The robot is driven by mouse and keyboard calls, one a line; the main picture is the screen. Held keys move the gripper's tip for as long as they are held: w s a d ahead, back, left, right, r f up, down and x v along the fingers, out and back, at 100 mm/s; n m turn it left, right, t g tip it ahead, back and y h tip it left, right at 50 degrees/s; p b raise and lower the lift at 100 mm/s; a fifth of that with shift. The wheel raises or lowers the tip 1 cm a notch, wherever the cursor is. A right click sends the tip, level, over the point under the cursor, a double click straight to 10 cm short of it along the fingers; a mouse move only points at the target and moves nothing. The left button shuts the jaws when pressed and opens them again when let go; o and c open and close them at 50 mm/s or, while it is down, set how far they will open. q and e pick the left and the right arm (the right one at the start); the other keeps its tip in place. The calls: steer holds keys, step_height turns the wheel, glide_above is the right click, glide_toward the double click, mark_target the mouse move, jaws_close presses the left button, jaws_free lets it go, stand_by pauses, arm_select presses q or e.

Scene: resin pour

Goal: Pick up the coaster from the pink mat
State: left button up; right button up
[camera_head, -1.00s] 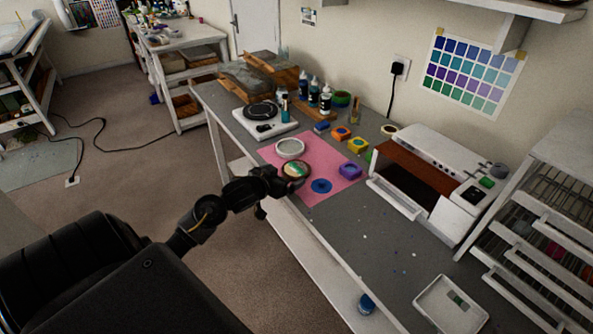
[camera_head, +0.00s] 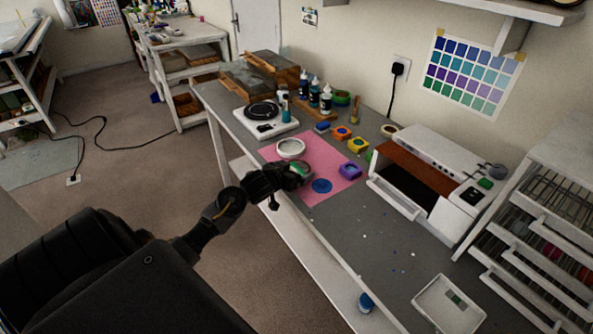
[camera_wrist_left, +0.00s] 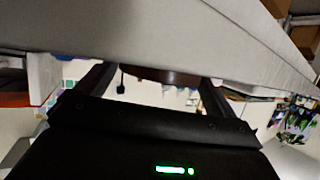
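The coaster (camera_head: 303,167) is a round piece with a green top, at the near edge of the pink mat (camera_head: 324,155). My left gripper (camera_head: 293,177) is at the coaster's near-left side in the head view and covers part of it. In the left wrist view the fingers stand wide apart, with a brown rim, likely the coaster's (camera_wrist_left: 165,76), ahead between them. A gap shows beside the left-hand finger; contact on the other side is unclear. My right gripper is not in view.
A white scale (camera_head: 265,121) is at the left; an open white oven-like box (camera_head: 420,180) is at the right.

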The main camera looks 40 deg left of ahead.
arm_select(q)
steer(key=c, duration=0.6)
steer(key=shift+r, duration=0.65)
steer(key=s+r, duration=0.4)
steer(key=s+r+p, duration=0.1)
steer(key=s+r, duration=0.2)
steer(key=s, duration=0.2)
steer(key=s+r+p, duration=0.1)
steer(key=s+r, duration=0.3)
steer(key=s, duration=0.1)
steer(key=shift+a+r, duration=0.1)
steer(key=shift+r, duration=0.25)
